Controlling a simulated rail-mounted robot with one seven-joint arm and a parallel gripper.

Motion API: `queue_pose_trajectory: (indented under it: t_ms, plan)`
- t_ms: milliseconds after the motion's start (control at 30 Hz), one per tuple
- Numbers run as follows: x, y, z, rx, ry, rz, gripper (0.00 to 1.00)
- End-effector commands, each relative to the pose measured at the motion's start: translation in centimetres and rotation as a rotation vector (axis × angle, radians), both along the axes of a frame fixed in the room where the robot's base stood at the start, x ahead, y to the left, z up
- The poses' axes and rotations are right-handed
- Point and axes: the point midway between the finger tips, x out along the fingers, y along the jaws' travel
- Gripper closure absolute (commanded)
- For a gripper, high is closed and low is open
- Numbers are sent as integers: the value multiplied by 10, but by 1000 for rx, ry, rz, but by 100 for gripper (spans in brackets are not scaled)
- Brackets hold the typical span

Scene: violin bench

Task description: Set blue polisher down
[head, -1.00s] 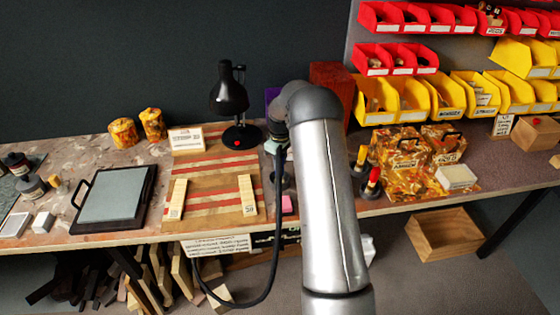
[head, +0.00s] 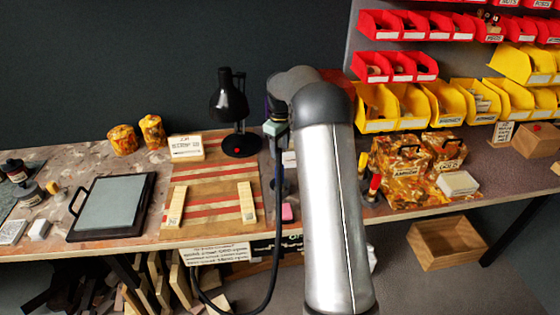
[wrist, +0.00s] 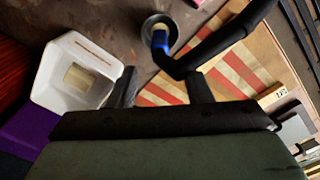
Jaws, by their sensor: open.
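In the wrist view, a blue part (wrist: 160,41) with a pale end sits over a round grey holder (wrist: 172,22). It appears to belong to the polisher; a dark, bent shape (wrist: 222,42) meets it and runs to the upper right, and I cannot tell whether they are one piece. My gripper (wrist: 162,88) is open, its two dark fingers apart with nothing between them. The blue part lies beyond the fingertips, apart from them as far as I can see. In the head view my arm largely covers the gripper, and I cannot make out the polisher there.
A white open container (wrist: 46,88) with a pale block inside is left of my fingers. The striped board (head: 212,208) bears wooden strips. The black lamp (head: 229,100) stands close to my wrist. A grey plate (head: 112,205), yellow bins (head: 409,106) and a camouflage-patterned case (head: 396,163) flank the area.

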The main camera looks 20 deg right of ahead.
Motion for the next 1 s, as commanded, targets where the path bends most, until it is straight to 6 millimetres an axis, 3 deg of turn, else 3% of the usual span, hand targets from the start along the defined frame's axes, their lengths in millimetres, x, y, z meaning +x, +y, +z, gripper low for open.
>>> queue_pose_trajectory:
  t_ms: [100, 333, 467, 567, 733, 867, 1000]
  plan:
    - [1, 0, 16, 0, -2, 0, 55]
    - [-1, 1, 27, 1, 0, -1, 55]
    - [-16, 21, 44, -6, -4, -21, 55]
    - [-50, 55, 68, -13, -11, -66, 55]
    - [-149, 119, 97, -22, -23, -193, 55]
    - [-237, 154, 97, -16, -36, -300, 55]
    - [-318, 176, 80, -2, -43, -397, 55]
